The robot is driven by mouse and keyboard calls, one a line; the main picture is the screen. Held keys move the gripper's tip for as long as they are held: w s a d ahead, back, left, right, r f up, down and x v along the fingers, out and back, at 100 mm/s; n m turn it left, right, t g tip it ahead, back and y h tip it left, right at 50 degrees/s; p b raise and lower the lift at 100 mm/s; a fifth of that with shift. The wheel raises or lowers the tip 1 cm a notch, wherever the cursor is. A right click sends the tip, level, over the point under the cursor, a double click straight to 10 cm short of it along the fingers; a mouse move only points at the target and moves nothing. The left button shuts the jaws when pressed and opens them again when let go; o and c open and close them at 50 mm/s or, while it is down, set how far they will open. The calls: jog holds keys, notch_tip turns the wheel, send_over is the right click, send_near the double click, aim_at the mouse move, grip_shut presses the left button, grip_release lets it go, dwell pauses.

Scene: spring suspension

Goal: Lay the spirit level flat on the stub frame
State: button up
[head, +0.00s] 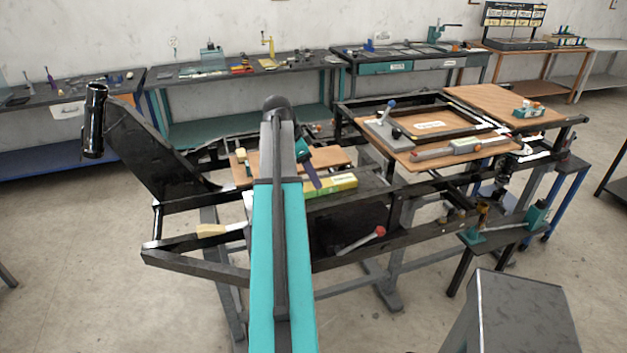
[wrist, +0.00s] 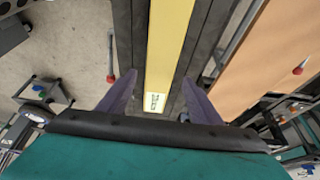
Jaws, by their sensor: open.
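A long yellow bar, which I take for the spirit level (head: 330,186), lies beside my gripper in the head view. In the wrist view the yellow bar (wrist: 168,45) runs away from me, with a small pale label or window near its close end. My gripper (wrist: 158,98) is open, with one purple finger on each side of the bar. I cannot tell whether the fingers touch it. In the head view my arm hides part of my gripper (head: 308,168). Dark rails of the black frame (head: 410,200) run along both sides of the bar.
A wooden board (head: 430,150) at the right carries a grey bar (head: 465,147) with a red end and a grey plate with a blue knob. A red-headed tool (head: 362,240) lies on the frame below. Workbenches (head: 240,72) line the wall. Floor is clear at front left.

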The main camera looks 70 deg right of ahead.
jog(key=b+v, duration=0.2)
jog(key=v, duration=0.7)
jog(key=shift+r, duration=0.1)
dwell(0.7)
